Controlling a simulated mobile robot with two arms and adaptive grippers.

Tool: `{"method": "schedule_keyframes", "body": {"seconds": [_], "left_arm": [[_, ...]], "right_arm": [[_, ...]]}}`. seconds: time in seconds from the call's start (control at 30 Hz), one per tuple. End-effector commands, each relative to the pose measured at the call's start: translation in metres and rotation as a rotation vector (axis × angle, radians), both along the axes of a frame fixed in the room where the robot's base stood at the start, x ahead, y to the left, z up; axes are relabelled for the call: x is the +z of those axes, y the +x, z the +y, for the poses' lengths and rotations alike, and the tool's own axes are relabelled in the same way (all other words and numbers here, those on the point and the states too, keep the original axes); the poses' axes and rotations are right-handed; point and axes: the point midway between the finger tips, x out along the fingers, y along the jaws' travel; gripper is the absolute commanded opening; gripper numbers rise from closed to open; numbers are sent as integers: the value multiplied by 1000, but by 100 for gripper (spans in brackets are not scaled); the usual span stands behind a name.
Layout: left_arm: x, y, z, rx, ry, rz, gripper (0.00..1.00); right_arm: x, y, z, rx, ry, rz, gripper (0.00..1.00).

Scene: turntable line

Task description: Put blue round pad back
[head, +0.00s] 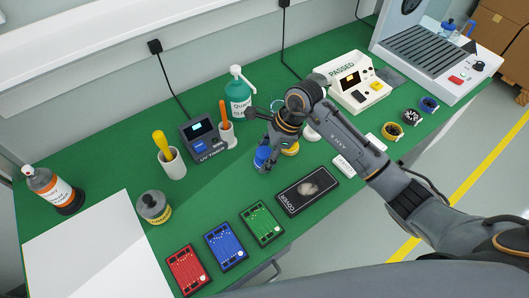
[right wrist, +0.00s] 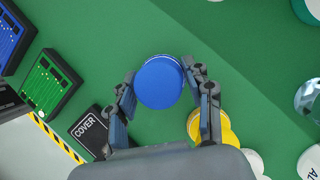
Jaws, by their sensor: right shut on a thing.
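The blue round pad (right wrist: 160,82) is between the fingers of my right gripper (right wrist: 163,92) in the right wrist view. Its flat round top faces the camera, and a finger sits at either side. In the head view my right gripper (head: 268,150) points down over the green table, and the blue pad (head: 262,156) shows below it. I cannot tell how high the pad is above the table. A yellow round thing (head: 290,149) is just right of the gripper, partly hidden; it also shows beside the right finger in the right wrist view (right wrist: 229,137). My left gripper is not in view.
A black COVER plate (head: 305,190) lies in front of the gripper, with green (head: 261,223), blue (head: 226,244) and red (head: 187,270) boards to its left. A UV timer (head: 204,141), a green pump bottle (head: 238,94) and a PASSED device (head: 352,82) stand behind.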

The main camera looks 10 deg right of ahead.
Motion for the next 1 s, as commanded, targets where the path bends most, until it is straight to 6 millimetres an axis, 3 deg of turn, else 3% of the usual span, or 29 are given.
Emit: {"method": "schedule_keyframes", "body": {"seconds": [0.23,0.27,0.37,0.8,1.0], "left_arm": [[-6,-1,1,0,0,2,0],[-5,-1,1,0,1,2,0],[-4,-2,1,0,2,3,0],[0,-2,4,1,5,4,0],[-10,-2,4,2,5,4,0]], "right_arm": [[-4,0,0,0,-1,0,22],[-4,0,0,0,-1,0,53],[-3,0,0,0,-1,1,74],[4,1,-1,-1,0,-2,74],[35,1,-16,0,-3,-7,74]]}}
